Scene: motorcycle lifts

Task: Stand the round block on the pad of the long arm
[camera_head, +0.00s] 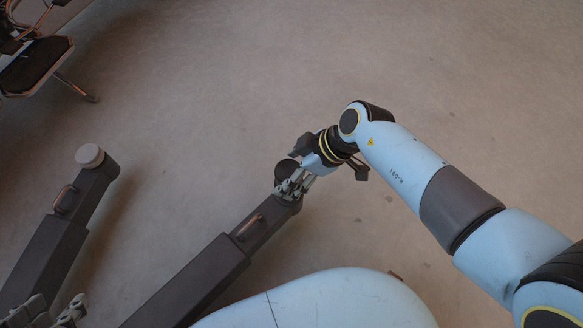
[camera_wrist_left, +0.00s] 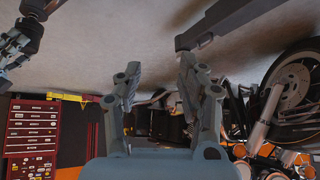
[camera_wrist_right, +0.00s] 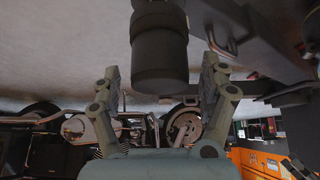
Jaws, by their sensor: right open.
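Two dark lift arms reach up from the bottom of the head view. The right arm (camera_head: 190,279) shows the longer visible length, with a dark round piece (camera_head: 287,168) at its far end. My right gripper (camera_head: 291,187) is there, open. In the right wrist view a dark stepped cylinder (camera_wrist_right: 160,50), likely the round block, stands between and beyond the spread fingers (camera_wrist_right: 160,85). Its contact with the pad is hidden. The left arm (camera_head: 50,255) ends in a pale round pad (camera_head: 89,155). My left gripper (camera_head: 50,312) is open and empty beside its lower part.
Each lift arm carries a copper-coloured handle, on the left (camera_head: 65,198) and on the right (camera_head: 250,226). A dark stand (camera_head: 38,64) is at the upper left. A red tool cabinet (camera_wrist_left: 32,138) and a motorcycle wheel (camera_wrist_left: 295,88) show in the left wrist view. The floor between the arms is clear.

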